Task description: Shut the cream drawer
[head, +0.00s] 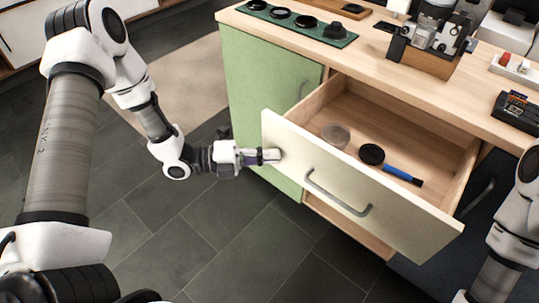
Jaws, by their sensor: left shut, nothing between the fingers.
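The cream drawer (399,213) stands pulled out of the wooden-topped cabinet. Its cream front carries a grey bar handle (338,195). My left gripper (277,156) is shut and empty, with its fingertips at the left end of the drawer front, well to the left of the handle. I cannot tell whether the tips touch the front. My right arm shows at the right edge, but its gripper is not in view.
Inside the drawer lie a clear round container (336,135), a black round lid (371,154) and a blue pen-like tool (403,175). A green cabinet door (262,75) is left of the drawer. The worktop (345,55) holds a microscope-like device (432,30). The floor in front is clear.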

